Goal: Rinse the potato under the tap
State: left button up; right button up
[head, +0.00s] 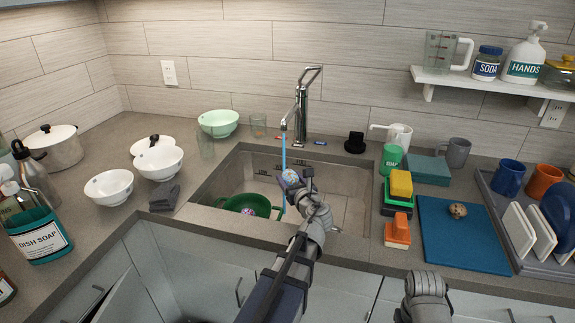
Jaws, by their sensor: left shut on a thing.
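The tap (301,105) stands behind the sink, and a thin blue stream runs down from its spout. My left gripper (298,184) is over the sink (341,184), shut on a small pale, bluish rounded thing (289,177) under the stream. It is partly hidden by the fingers, and I cannot tell surely whether it is the potato. A brown speckled lump (457,210), potato-like, lies on the blue board (460,243) at the right.
A green colander (258,201) with a purplish thing inside sits in the sink's left part. Sponges (400,183) and a green cup (393,155) stand close to the sink's right. White bowls (109,186) and a grey cloth (164,197) are at the left.

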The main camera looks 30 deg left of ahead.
pick_arm(q)
jog(key=shift+s+d+r+p, duration=0.35)
jog(key=shift+s+r+p, duration=0.3)
jog(key=shift+s, duration=0.1)
jog(key=shift+s+d+r+p, duration=0.4)
jog(key=shift+s+r+p, duration=0.25)
jog(key=shift+s+r, duration=0.1)
jog(key=shift+s+d+r+p, duration=0.35)
jog(key=shift+s+r+p, duration=0.3)
jog(key=shift+s, duration=0.1)
jog(key=shift+f, duration=0.1)
notch_tip(320, 180, up, 7)
jog(key=p, duration=0.7)
send_over(290, 178)
jog(key=s+d, duration=0.1)
jog(key=s, duration=0.2)
jog(key=shift+w+d+f, duration=0.1)
jog(key=shift+w+f, duration=0.05)
jog(key=shift+w, duration=0.1)
